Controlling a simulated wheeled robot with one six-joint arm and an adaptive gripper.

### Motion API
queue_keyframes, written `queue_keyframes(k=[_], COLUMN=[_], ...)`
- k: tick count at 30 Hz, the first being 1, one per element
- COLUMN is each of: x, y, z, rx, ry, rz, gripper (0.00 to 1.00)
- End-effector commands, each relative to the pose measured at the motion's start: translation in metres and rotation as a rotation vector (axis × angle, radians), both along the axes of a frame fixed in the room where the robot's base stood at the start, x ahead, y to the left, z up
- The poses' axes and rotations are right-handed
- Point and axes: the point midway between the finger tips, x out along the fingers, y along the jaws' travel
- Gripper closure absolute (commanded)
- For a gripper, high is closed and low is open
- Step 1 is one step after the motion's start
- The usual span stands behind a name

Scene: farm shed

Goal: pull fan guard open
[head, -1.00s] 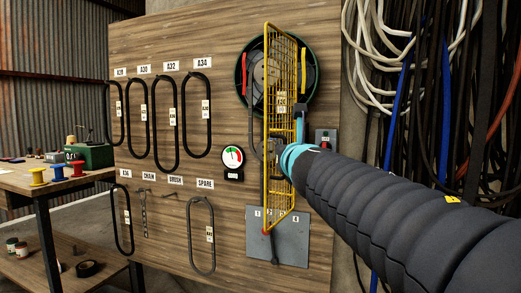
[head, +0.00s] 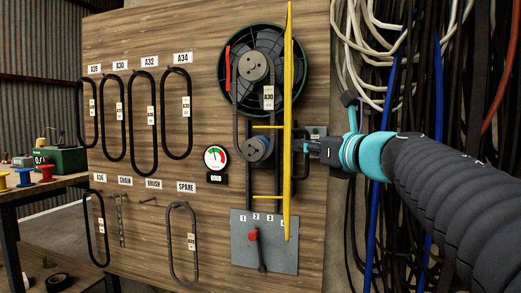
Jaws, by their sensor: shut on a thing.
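The yellow fan guard (head: 288,120) stands out from the wooden board and is seen almost edge-on in the head view. Behind it the round fan (head: 262,70) with its dark green rim shows, with an upper pulley (head: 254,67), a lower pulley (head: 258,148) and a belt labelled A30 around them. My gripper (head: 322,147) is at the right side of the guard, about halfway up, shut on the guard. Its fingertips are small and partly dark against the cables, and the exact grip point is hard to make out.
Grey plate (head: 264,258) with numbered marks and a red-knobbed lever (head: 253,237) lies below the guard. A gauge (head: 215,158) sits left of the pulleys. Several black belts (head: 145,120) hang at left. Cables (head: 380,60) hang right, behind my arm. A workbench (head: 35,190) stands far left.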

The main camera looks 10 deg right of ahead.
Motion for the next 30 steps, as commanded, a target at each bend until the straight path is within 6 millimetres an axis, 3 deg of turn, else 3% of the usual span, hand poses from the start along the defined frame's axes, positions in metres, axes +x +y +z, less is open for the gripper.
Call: queue_keyframes(k=[16,18,20,30], x=[-0.0004,-0.0004,-0.0005,-0.0023], y=[0.0008,0.0006,0.0005,-0.0002], z=[-0.0048,-0.0050,-0.0046,-0.0025], rx=[-0.001,-0.001,-0.001,-0.001], ry=[0.007,0.007,0.006,0.003], rz=[0.028,0.027,0.027,0.026], gripper=[1.00,0.79,0.65,0.65])
